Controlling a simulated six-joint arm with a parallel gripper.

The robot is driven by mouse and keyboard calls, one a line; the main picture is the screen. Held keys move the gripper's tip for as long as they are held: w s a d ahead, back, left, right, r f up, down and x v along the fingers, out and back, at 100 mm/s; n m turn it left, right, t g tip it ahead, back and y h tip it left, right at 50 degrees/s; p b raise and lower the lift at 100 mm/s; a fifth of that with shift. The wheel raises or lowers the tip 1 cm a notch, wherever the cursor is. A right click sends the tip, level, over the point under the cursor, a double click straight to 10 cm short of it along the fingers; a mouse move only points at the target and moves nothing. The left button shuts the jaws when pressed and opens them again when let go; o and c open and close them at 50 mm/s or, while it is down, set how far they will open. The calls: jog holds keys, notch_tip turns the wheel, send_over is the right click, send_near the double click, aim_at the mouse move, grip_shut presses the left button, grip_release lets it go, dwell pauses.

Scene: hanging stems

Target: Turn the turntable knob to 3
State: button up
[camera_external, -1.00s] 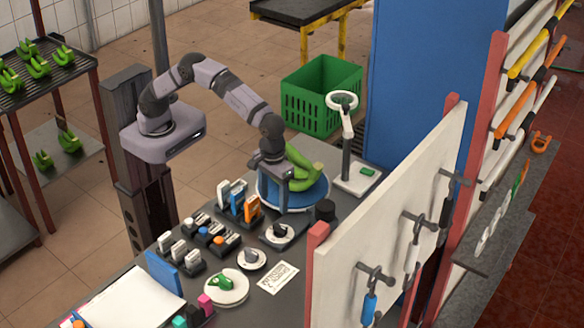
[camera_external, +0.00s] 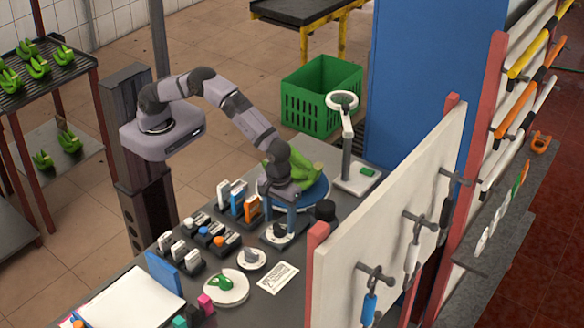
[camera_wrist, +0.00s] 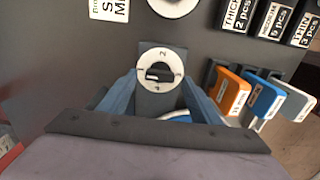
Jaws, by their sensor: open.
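The turntable knob is a black bar on a white dial (camera_wrist: 161,84), shown between my fingers in the wrist view. The bar lies roughly along the 1–3 line; I cannot tell for sure which end points. The dial also shows under my gripper in the external view (camera_external: 279,234). My gripper (camera_external: 279,222) is open, pointing down over the knob, with a blue finger on each side. I cannot tell whether the fingers touch it. The blue turntable (camera_external: 318,197) holds green bananas (camera_external: 300,172).
Orange, blue and white labelled pieces (camera_wrist: 262,95) stand in a rack close to the right finger in the wrist view. A black cylinder (camera_external: 325,210) stands right of the dial. Another small dial (camera_external: 251,258), a printed card (camera_external: 278,277) and a white pegboard (camera_external: 400,200) are nearby.

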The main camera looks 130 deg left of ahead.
jog(key=shift+f, duration=0.65)
jog(key=c, duration=1.1)
jog(key=shift+o, duration=0.3)
